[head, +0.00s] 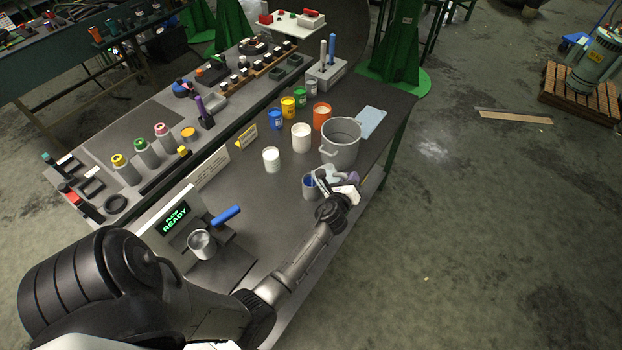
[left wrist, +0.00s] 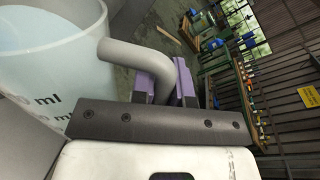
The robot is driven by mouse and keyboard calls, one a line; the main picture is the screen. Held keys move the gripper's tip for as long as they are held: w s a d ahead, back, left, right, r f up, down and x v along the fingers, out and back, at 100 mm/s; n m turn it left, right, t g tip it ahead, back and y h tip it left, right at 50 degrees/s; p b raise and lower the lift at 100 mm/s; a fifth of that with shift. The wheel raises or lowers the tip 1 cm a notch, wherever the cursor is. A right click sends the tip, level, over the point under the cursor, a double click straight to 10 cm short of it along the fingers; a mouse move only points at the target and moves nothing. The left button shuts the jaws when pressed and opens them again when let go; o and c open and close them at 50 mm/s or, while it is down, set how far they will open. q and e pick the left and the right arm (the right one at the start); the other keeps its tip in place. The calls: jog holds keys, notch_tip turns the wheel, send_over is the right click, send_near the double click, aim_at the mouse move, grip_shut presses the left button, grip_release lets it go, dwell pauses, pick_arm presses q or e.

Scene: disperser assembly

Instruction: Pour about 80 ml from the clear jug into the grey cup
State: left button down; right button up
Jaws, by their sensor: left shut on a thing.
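The clear jug (head: 309,187) is near the front edge of the table in the head view, partly hidden by my left gripper (head: 332,182). In the left wrist view the jug (left wrist: 50,45) shows ml marks, pale blue liquid and a grey handle (left wrist: 140,55). The purple finger pads of my left gripper (left wrist: 168,80) are shut on this handle. The jug looks roughly upright; I cannot tell whether it touches the table. The grey cup (head: 202,245) stands upright at the display unit, left of the jug. My right gripper is not in view.
The display unit (head: 174,218) reads READY, with a blue handle (head: 226,215) beside the cup. A grey pot (head: 341,145), white containers (head: 301,138) (head: 271,160) and an orange container (head: 321,117) stand behind the jug. Bare tabletop (head: 250,200) lies between jug and cup.

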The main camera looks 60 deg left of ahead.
pick_arm(q)
jog(key=shift+a+r, duration=0.15)
jog(key=shift+r, duration=0.1)
jog(key=shift+r+p, duration=0.15)
jog(key=shift+p, duration=0.2)
dwell(0.3)
jog(key=shift+s+a+r+n, duration=0.1)
jog(key=shift+s+a+n, duration=0.05)
jog(key=shift+n, duration=0.15)
jog(key=shift+a+r+p, duration=0.1)
jog(key=shift+p, duration=0.35)
jog(key=shift+r, duration=0.15)
dwell(0.6)
jog(key=shift+s+a+r+n+p, duration=0.1)
jog(key=shift+a+r+n+p, duration=0.15)
jog(key=shift+n+p, duration=0.4)
jog(key=shift+f, duration=0.1)
dwell(0.9)
